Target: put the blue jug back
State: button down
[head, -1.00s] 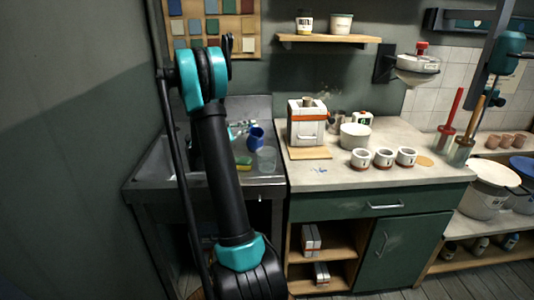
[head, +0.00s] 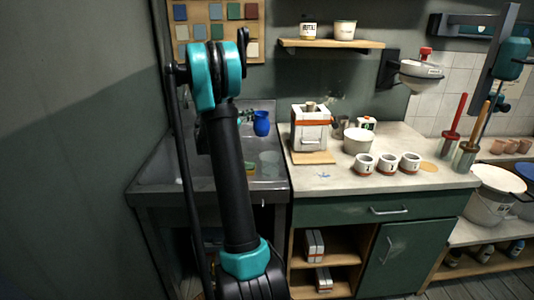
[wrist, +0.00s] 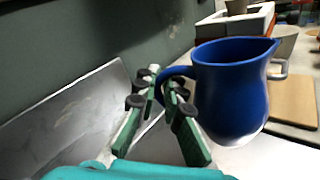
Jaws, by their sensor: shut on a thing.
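The blue jug (head: 261,123) is held up over the back of the sink in the head view. In the wrist view the jug (wrist: 232,92) is large and upright, with its spout to the right and its handle to the left. My gripper (wrist: 168,92) has its green fingers shut on the jug's handle. In the head view my gripper is mostly hidden behind my arm; a bit of it shows left of the jug.
The metal sink (head: 158,172) holds a clear cup (head: 269,160) and a yellow-green sponge (head: 249,168). On the counter (head: 322,183) right of it stand a white and orange box (head: 310,130), a white bowl (head: 357,140) and several small mugs (head: 364,164). A shelf (head: 332,44) hangs above.

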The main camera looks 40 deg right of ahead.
notch_tip(320, 180, up, 11)
jog(key=d+n+t+y, duration=0.1)
jog(key=n+t, duration=0.2)
jog(key=t, duration=0.1)
jog(key=shift+t, duration=0.3)
jog(key=f, duration=2)
jog(key=shift+w+d, duration=0.15)
jog(key=shift+w, duration=0.05)
jog(key=c, duration=1.6)
grip_release()
jog(key=shift+f, duration=0.1)
jog(key=v, duration=1.2)
jog(key=shift+r, duration=0.35)
